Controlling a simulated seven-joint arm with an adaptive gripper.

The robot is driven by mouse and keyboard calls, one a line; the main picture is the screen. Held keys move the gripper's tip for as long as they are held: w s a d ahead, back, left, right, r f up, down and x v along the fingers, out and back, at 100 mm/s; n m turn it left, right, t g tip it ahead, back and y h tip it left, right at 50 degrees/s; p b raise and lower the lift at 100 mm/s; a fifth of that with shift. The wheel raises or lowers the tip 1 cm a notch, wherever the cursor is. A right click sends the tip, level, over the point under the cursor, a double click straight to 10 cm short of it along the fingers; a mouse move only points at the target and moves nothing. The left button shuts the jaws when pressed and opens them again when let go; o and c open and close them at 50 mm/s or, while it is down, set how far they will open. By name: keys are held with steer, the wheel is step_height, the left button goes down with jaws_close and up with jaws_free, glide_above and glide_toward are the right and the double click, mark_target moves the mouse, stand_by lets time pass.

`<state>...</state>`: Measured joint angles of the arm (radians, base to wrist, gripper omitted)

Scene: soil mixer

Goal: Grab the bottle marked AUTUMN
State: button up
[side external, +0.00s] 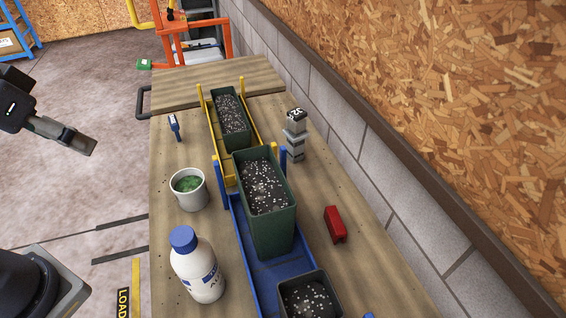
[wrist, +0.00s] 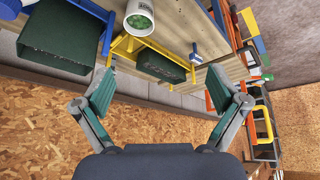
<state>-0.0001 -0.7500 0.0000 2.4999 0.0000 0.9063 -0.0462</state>
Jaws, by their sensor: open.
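A white bottle (side external: 200,272) with a blue cap stands upright at the near left of the wooden table in the side view. Its blue-and-white label is turned partly away; I make out a letter A but not the whole word. My gripper (side external: 82,142) is off the table's left side in the side view, apart from the bottle. In the wrist view my gripper (wrist: 160,76) has its two fingers wide apart with nothing between them.
Green planters of soil (side external: 268,222) sit in blue (side external: 238,232) and yellow racks. A red block (side external: 335,224) and stacked grey pieces (side external: 295,143) lie right, near the wall.

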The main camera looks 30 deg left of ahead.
step_height(320, 180, up, 2)
steer(key=d+n+g, duration=0.1)
steer(key=d+n, duration=0.1)
steer(key=n, duration=0.2)
steer(key=m+g, duration=0.2)
steer(key=g, duration=0.3)
glide_above(192, 256)
steer(key=w+a, duration=0.1)
steer(key=a, duration=0.1)
steer(key=f, duration=0.2)
step_height(192, 256, down, 16)
steer(key=shift+d, duration=0.15)
steer(key=shift+c, duration=0.3)
steer(key=shift+r, duration=0.1)
steer(key=c, duration=1.7)
